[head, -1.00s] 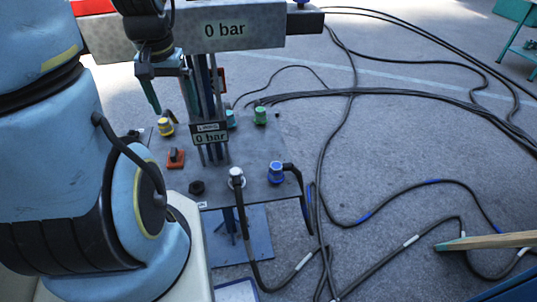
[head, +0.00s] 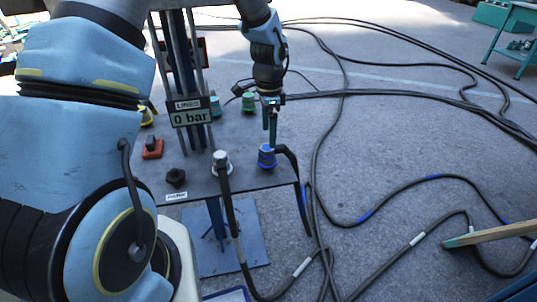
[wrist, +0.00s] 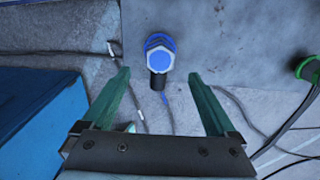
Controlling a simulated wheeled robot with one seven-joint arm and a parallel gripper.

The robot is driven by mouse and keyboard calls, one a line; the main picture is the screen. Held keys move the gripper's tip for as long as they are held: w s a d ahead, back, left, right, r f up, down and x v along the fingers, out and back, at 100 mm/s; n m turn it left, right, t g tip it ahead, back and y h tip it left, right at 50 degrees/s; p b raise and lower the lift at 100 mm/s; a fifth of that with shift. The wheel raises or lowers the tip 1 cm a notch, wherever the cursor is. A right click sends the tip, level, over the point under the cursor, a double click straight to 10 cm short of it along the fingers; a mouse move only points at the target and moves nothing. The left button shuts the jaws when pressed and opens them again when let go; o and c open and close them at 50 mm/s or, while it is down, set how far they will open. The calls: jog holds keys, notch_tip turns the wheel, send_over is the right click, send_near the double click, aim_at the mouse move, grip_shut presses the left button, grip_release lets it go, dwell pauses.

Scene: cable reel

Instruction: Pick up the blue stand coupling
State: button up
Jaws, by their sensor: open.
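The blue stand coupling (head: 267,156) sits at the right front corner of the grey stand plate, with a black hose running from it to the right and down. In the wrist view the blue coupling (wrist: 159,54) shows from above, with a pale hexagonal top and a blue ring. My gripper (head: 271,134) hangs above the coupling, fingers pointing down. In the wrist view its two green fingers (wrist: 160,80) are spread apart, with the coupling between and beyond their tips. Nothing is held.
A white coupling (head: 221,160) with a hose stands left of the blue one. A green coupling (head: 248,103) and a yellow one (head: 146,116) stand further back. Hoses lie across the floor at right.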

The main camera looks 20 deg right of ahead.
aim_at(268, 147)
jog(key=shift+f+p, duration=0.45)
jog(key=shift+f, duration=2.85)
grip_shut()
